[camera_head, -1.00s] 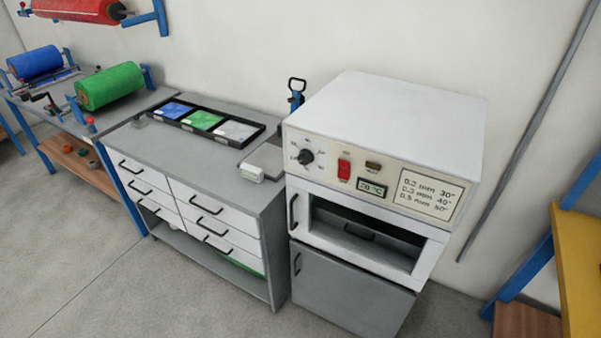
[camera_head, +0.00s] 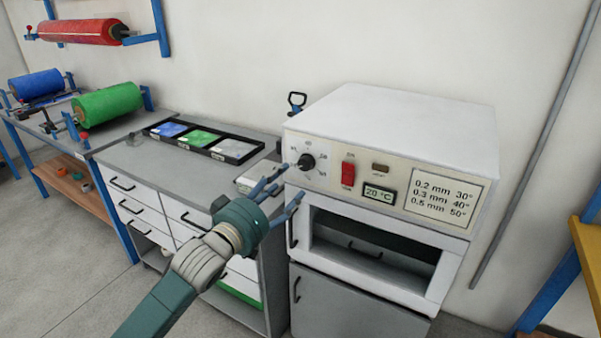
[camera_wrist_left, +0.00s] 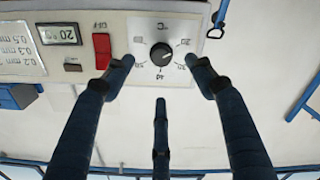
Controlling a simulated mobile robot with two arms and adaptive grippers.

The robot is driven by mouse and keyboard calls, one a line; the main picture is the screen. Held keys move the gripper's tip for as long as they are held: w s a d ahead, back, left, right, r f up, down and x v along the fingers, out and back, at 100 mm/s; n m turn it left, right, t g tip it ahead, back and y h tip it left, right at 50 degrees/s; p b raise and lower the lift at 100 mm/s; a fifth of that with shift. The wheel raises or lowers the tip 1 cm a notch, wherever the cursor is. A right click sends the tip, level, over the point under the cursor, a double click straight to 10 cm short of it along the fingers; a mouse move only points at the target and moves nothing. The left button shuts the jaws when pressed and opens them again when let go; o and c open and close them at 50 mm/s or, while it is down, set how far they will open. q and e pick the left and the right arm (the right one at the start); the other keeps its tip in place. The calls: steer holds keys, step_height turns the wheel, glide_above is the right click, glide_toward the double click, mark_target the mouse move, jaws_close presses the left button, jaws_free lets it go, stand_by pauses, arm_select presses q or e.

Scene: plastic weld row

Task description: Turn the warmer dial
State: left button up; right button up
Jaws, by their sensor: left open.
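The warmer dial (camera_head: 306,162) is a round black knob on the left of the panel of the white warmer (camera_head: 390,110). In the left wrist view the dial (camera_wrist_left: 161,54) sits ahead of the fingers, near the middle top, with number marks around it. My left gripper (camera_head: 281,186) is open, in front of the panel and a little below and left of the dial. In the left wrist view its fingers (camera_wrist_left: 160,75) spread to either side of the dial and below it, apparently not touching it. My right gripper is not in view.
A red switch (camera_head: 348,173) and a 20 °C display (camera_head: 379,195) sit right of the dial. A drawer cabinet (camera_head: 120,160) with a black sample tray (camera_head: 228,157) stands at left. Film rolls (camera_head: 107,106) are farther left.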

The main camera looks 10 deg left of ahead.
mark_target(304, 168)
arm_select(q)
steer(key=x, duration=0.8)
steer(key=shift+w+d+f+p, duration=0.1)
steer(key=shift+w+d+p, duration=0.1)
steer(key=shift+w+p, duration=0.2)
steer(key=shift+s+f, duration=0.1)
steer(key=c, duration=1.1)
